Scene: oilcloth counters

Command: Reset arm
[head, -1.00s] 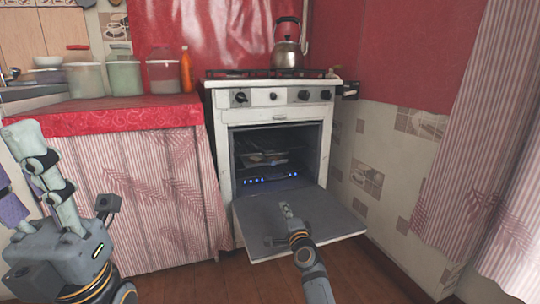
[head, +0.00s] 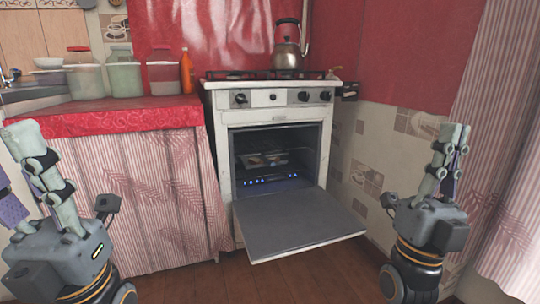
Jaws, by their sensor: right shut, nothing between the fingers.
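My right gripper (head: 453,140) stands at the right, its fingers pointing up and closed with nothing between them. It is in front of the tiled wall, clear of the oven.
The white stove (head: 223,105) stands in the middle. Its oven door (head: 290,222) is lowered, and a flat item lies on the rack (head: 265,160) inside. A kettle (head: 288,57) sits on top. Jars and an orange bottle (head: 186,72) stand on the red counter (head: 110,115).

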